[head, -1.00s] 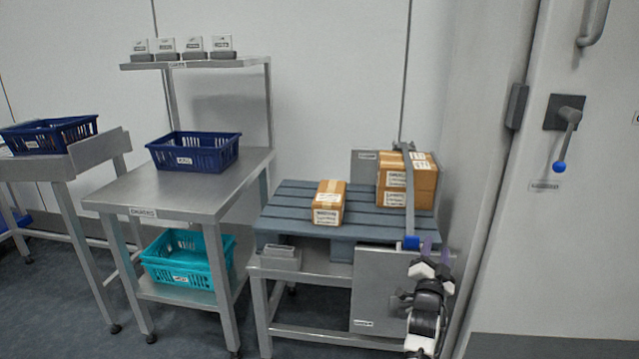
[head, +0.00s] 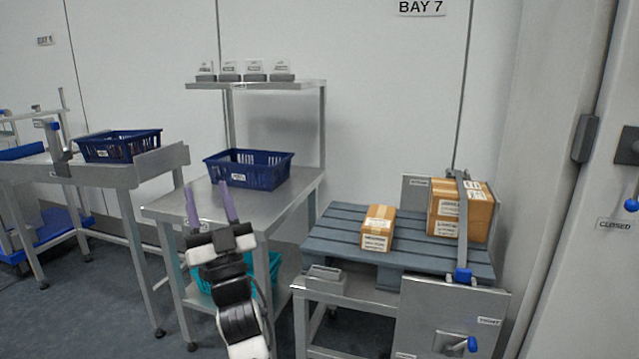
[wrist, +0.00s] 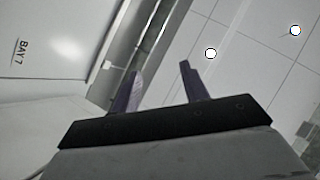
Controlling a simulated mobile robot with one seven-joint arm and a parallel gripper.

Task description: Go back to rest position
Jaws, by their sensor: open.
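My gripper (head: 211,206) is open and empty, its two purple fingers pointing up in front of the steel table (head: 160,212) in the head view. It also shows in the wrist view (wrist: 158,88), fingers apart with nothing between them, facing the wall and ceiling. My arm hides part of the table's front and part of the teal crate (head: 203,281) on its lower shelf.
A dark blue crate (head: 249,170) stands on the table; another (head: 118,146) sits on the left bench. At right, a slatted pallet (head: 335,228) holds a small carton (head: 377,229) and strapped larger cartons (head: 445,220). Grey floor (head: 110,335) shows at lower left.

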